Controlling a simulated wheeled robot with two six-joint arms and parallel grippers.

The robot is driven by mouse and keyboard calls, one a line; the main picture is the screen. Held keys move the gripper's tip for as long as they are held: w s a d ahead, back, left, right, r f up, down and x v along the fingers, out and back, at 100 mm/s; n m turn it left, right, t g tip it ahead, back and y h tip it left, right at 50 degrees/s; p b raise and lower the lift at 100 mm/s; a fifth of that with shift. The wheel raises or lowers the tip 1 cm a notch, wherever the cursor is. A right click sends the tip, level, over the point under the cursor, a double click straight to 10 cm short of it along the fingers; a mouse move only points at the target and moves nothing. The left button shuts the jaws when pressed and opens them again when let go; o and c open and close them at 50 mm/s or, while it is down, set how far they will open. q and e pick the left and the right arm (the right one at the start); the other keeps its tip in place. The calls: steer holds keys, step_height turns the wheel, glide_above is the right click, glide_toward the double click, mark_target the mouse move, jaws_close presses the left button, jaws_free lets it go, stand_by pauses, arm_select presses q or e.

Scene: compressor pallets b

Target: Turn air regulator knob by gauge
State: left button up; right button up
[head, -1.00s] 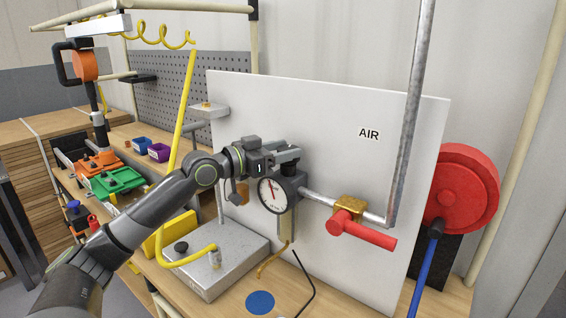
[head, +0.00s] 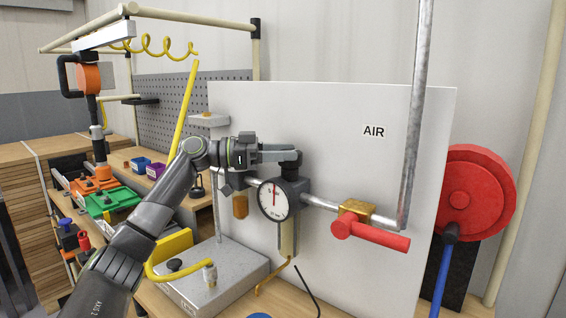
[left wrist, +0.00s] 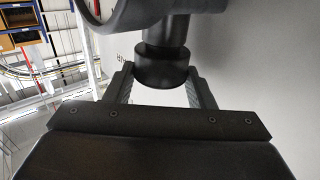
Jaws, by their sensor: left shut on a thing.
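The air regulator (head: 294,192) is a dark block on the pipe in front of the white AIR panel, with a round white gauge (head: 273,200) on its front. The gauge needle points nearly straight up. My left gripper (head: 284,157) reaches in from the left, level above the gauge, and is shut on the regulator's knob. In the left wrist view the black round knob (left wrist: 162,68) sits between the two fingers. In the head view the fingers mostly hide the knob. My right gripper is not in view.
A red-handled valve (head: 370,233) with a brass body sits right of the regulator, below a vertical grey pipe (head: 415,120). A red hose reel (head: 470,190) stands at the right. A metal plate (head: 222,275) with a yellow hose lies below my left arm.

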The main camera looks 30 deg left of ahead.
arm_select(q)
steer(key=m+g+h, duration=0.1)
steer(key=m+g, duration=0.1)
steer(key=g, duration=0.1)
steer(key=shift+w+r+h+p, duration=0.1)
steer(key=shift+w+h+p, duration=0.05)
steer(key=shift+h+p, duration=0.25)
steer(key=shift+w+a+m+g+h+p, duration=0.1)
steer(key=shift+m+g+h+p, duration=0.55)
steer(key=shift+m+g, duration=0.6)
steer(key=shift+f+g, duration=0.2)
steer(key=shift+g, duration=0.25)
steer(key=o, duration=1)
steer(key=shift+r, duration=0.15)
steer(key=shift+r, duration=0.1)
steer(key=shift+t, duration=0.3)
